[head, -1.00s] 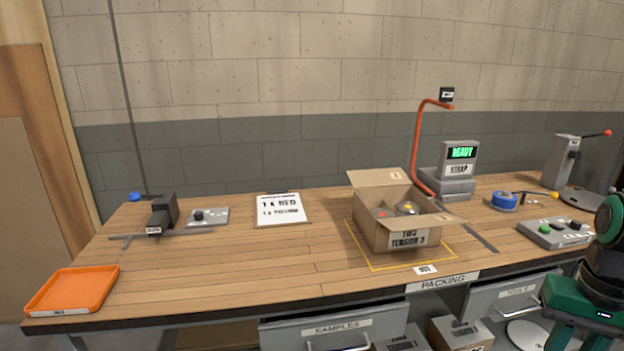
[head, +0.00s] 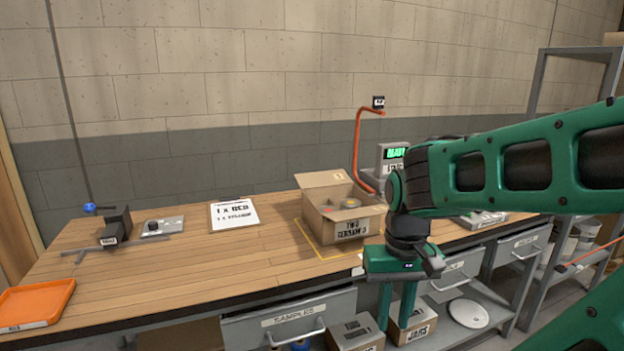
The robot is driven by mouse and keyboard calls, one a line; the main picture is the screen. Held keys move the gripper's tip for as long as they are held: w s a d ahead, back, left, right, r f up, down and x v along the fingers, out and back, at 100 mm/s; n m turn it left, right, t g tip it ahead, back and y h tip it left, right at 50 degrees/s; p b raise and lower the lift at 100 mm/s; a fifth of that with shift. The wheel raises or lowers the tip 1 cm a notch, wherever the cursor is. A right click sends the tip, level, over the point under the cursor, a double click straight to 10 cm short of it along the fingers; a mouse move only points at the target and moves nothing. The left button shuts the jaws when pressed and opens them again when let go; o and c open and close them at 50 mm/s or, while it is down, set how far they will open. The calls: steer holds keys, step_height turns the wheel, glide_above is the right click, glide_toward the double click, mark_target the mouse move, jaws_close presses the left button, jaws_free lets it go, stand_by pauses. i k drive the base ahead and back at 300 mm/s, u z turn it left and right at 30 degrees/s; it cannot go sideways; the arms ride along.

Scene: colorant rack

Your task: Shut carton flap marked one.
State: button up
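The cardboard carton (head: 328,236) stands open on the packing bench, inside a yellow outline. Its back flap (head: 322,180) stands up and bears a small mark too small to read surely. Another flap at its right side is mostly hidden behind my arm. A reddish lid and a yellowish one show inside the carton. The front label reads "TWO" with a blurred second line. My gripper (head: 397,308) hangs in front of the bench edge, right of and nearer than the carton, pointing down. Its two green fingers are apart with nothing seen between them; the tips reach low before the shelf.
A clipboard sheet (head: 233,214) lies left of the carton, with an orange tray (head: 36,304) at the far left. A red curved arm (head: 357,150) and the strap machine (head: 391,157) stand behind the carton. The drawer (head: 290,318) sits below the bench edge. The bench's left middle is clear.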

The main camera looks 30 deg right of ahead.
mark_target(330, 178)
steer(key=u, duration=0.1)
steer(key=i, duration=1)
steer(key=z, duration=0.1)
